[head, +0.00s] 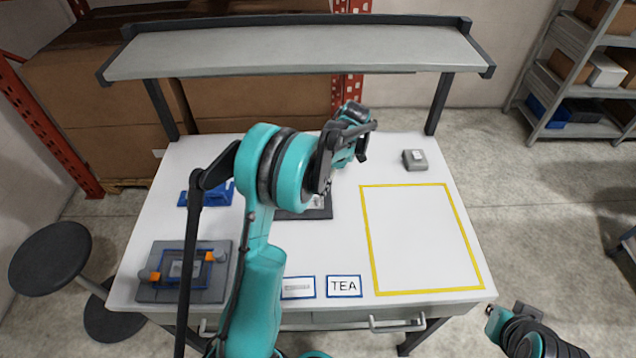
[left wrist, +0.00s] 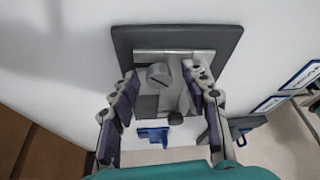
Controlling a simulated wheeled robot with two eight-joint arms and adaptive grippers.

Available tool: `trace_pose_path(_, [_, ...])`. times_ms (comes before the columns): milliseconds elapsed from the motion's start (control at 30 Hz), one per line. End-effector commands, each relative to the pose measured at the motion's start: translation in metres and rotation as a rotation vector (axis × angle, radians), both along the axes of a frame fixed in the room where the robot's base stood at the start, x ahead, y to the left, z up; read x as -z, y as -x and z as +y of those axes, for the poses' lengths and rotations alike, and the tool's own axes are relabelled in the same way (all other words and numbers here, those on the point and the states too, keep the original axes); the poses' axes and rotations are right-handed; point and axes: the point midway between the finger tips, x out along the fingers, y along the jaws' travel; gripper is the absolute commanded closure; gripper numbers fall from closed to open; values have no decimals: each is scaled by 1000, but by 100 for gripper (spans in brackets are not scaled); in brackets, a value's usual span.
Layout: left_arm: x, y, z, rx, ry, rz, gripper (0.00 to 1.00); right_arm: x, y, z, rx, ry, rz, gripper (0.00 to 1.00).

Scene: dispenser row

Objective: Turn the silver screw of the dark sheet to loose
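The dark sheet (head: 318,214) lies on the white table near its middle, largely hidden by my left arm in the head view. In the left wrist view the dark sheet (left wrist: 180,37) carries a lighter grey plate. A silver round part (left wrist: 159,74), which looks like the screw, stands on it between the fingers. A dark round knob (left wrist: 176,118) sits lower down. My left gripper (left wrist: 166,82) is open over the sheet, its fingers either side of the silver part; I cannot tell whether they touch anything. My right gripper (head: 499,316) is at the bottom right, off the table, its fingers unclear.
A grey fixture (head: 210,290) with orange clamps lies front left, a blue part (head: 222,190) behind it. A yellow outline (head: 372,247) marks clear space right; a small grey device (head: 414,160) stands behind. A shelf (head: 290,52) spans the back.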

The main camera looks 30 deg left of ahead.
Motion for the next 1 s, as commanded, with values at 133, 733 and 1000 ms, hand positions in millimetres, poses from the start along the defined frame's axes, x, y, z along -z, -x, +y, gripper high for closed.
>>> trace_pose_path(133, [-1,0,0,1,-1,-1,54,0,0,0,0,0,0,100])
trace_pose_path(733, [-65,-19,-19,1,-1,-1,54,0,0,0,0,0,0,100])
trace_pose_path(1000, [-70,-20,-20,0,-1,-1,54,0,0,0,0,0,0,100])
